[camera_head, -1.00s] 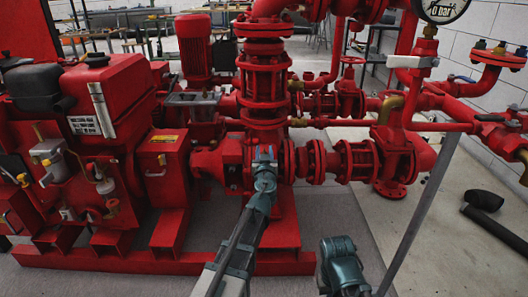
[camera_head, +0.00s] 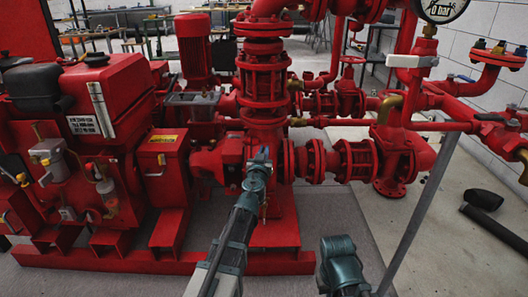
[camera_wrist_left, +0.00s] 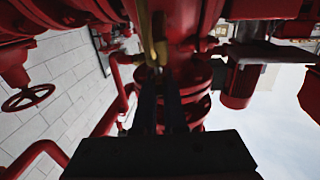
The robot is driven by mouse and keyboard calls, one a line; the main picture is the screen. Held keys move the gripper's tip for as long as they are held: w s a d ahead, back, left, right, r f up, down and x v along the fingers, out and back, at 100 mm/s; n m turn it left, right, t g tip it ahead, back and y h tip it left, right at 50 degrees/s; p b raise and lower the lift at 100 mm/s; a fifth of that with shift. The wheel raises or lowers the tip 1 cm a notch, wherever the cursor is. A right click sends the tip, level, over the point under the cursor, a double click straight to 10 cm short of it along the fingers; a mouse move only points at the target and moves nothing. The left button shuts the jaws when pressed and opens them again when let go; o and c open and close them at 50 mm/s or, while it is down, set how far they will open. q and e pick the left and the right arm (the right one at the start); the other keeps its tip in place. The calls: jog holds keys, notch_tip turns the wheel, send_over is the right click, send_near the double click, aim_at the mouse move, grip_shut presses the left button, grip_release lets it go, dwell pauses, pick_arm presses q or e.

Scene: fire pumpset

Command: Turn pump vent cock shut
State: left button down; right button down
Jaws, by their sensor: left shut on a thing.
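The red pump casing (camera_head: 216,165) stands in the middle of the head view. My left gripper (camera_head: 262,153) reaches up from below to the front of the pump, just under the thick vertical pipe column. In the left wrist view, its two dark fingers (camera_wrist_left: 160,85) are close together at a slim brass part, which I take to be the vent cock (camera_wrist_left: 160,50). The fingers are shut on it. In the head view the gripper hides the cock, so its handle angle cannot be told. My right gripper is not in view; only a teal part of that arm shows at the bottom.
A red engine (camera_head: 100,100) stands at the left. A flanged valve body (camera_head: 356,160) and pipes lie to the right of the pump. A slanted grey post (camera_head: 425,210) stands at the right. The red base frame (camera_head: 110,261) runs along the floor. A black pipe (camera_head: 495,230) lies at the far right.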

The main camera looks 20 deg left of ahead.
pick_arm(q)
jog(key=m+h, duration=0.2)
jog(key=h, duration=0.1)
jog(key=m+h, duration=0.2)
jog(key=h, duration=0.1)
jog(key=shift+w+a+h, duration=0.1)
jog(key=shift+a+h, duration=0.1)
jog(key=shift+h, duration=0.2)
jog(key=m+g+h, duration=0.1)
jog(key=m+h, duration=0.1)
jog(key=h, duration=0.1)
jog(key=m+g+h, duration=0.2)
jog(key=m+h, duration=0.1)
jog(key=shift+w+g, duration=0.1)
jog(key=shift+g, duration=0.2)
jog(key=m+g+h, duration=0.4)
jog(key=g, duration=0.1)
jog(key=shift+h, duration=0.4)
jog(key=shift+d+m+g+h, duration=0.15)
jog(key=shift+m+g+h, duration=0.75)
jog(key=shift+m+g, duration=0.85)
jog(key=shift+s+g, duration=0.25)
jog(key=shift+g, duration=0.3)
jog(key=c, duration=1)
grip_release()
